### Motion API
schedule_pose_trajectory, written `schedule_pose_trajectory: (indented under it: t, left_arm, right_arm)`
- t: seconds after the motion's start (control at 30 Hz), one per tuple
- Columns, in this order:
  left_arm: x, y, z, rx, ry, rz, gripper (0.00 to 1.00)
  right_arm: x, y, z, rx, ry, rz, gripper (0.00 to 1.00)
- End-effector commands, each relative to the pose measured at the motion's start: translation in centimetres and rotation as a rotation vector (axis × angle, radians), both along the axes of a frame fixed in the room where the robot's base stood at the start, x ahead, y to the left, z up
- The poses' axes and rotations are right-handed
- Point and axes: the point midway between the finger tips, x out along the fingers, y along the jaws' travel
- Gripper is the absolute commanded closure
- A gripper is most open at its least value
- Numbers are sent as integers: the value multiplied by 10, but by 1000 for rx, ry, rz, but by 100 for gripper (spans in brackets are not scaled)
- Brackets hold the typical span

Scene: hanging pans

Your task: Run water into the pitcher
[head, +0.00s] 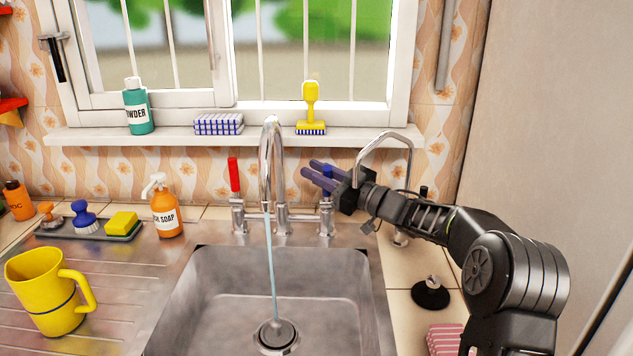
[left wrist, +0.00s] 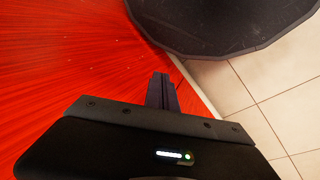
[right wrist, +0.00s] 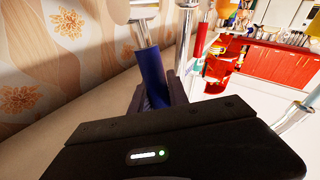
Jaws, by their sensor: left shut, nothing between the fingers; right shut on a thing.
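The yellow pitcher (head: 45,290) stands upright on the drainboard at the left of the head view, away from the stream. The chrome faucet (head: 272,150) arches over the sink (head: 215,290), and a thin stream of water (head: 271,255) falls from it to the drain. The red tap handle (head: 234,175) stands upright on the left side. My right gripper (head: 310,171) is shut on the blue tap handle (right wrist: 153,78), partly hidden by the fingers. My left gripper (left wrist: 163,78) is shut and empty, in front of a red surface in the left wrist view.
An orange soap bottle (head: 165,208) and a tray (head: 122,232) with brushes and a yellow sponge stand behind the drainboard. A second thin spout (head: 410,160) arches near my right arm. A black stopper (head: 431,292) lies right of the sink. The sink basin is clear.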

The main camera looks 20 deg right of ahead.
Motion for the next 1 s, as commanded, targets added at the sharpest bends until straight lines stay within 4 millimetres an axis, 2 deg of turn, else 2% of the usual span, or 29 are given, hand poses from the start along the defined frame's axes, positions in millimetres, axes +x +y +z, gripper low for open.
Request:
schedule_pose_trajectory:
  t: [0.23, 0.27, 0.5, 0.83, 1.0]
  left_arm:
    - [0, 0, 1, 0, -1, 0, 100]
    - [0, 0, 1, 0, -1, 0, 100]
    - [0, 0, 1, 0, -1, 0, 100]
    - [0, 0, 1, 0, 0, 0, 100]
    - [0, 0, -2, 0, 0, 0, 100]
  right_arm:
    - [0, 0, 0, 0, 2, 0, 100]
    - [0, 0, 0, 0, 2, 0, 78]
    - [0, 0, 0, 1, 3, 0, 58]
    - [-2, -2, -1, 1, 3, 0, 58]
    - [-17, -11, -4, 1, 3, -2, 58]
